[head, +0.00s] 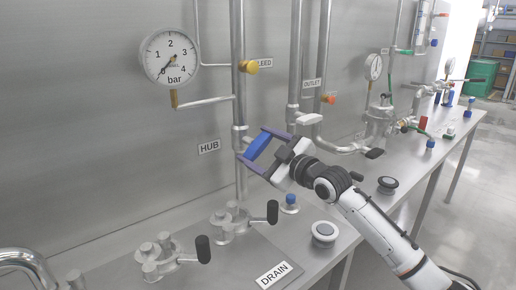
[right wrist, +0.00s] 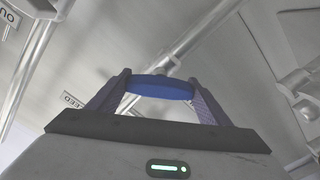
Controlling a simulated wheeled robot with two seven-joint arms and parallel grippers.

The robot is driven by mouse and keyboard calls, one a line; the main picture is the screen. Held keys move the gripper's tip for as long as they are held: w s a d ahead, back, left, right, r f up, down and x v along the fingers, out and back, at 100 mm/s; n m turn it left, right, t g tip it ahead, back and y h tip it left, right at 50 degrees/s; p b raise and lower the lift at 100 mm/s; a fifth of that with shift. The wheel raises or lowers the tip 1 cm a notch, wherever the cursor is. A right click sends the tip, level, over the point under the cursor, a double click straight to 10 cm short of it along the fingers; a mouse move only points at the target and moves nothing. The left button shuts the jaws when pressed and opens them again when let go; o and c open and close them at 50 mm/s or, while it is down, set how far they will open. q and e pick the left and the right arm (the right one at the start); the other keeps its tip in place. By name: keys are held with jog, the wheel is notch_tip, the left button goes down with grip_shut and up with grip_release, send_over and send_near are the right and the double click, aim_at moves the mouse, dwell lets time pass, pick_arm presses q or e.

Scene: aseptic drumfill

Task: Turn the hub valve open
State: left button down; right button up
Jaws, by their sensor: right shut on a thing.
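The hub valve's blue handle (head: 259,147) is at the steel pipe right of the HUB label (head: 209,146) in the head view. My right gripper (head: 262,148) is shut on this blue handle, with a purple finger on each side of it. In the right wrist view the blue handle (right wrist: 161,87) lies between the two fingers (right wrist: 161,93). The gripper hides part of the valve body, so I cannot tell how far the valve is turned. My left gripper is not in view.
A pressure gauge (head: 170,57) hangs above, its needle near zero. A yellow knob (head: 250,67) is higher on the same pipe. Black-handled clamps (head: 235,222) stand on the bench near the DRAIN label (head: 273,274). A blue-capped fitting (head: 290,203) stands below my gripper.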

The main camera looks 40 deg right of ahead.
jog(key=n+p, duration=0.2)
jog(key=n, duration=0.3)
jog(key=shift+n, duration=0.3)
jog(key=n+p, duration=0.1)
jog(key=n, duration=0.3)
jog(key=shift+f+n+p, duration=0.1)
jog(key=shift+n+p, duration=0.2)
jog(key=shift+n, duration=0.4)
jog(key=o, duration=1)
jog(key=shift+o, duration=0.2)
jog(key=shift+s, duration=0.15)
jog(key=s+b, duration=0.1)
jog(key=s, duration=0.9)
jog(key=shift+d+b, duration=0.35)
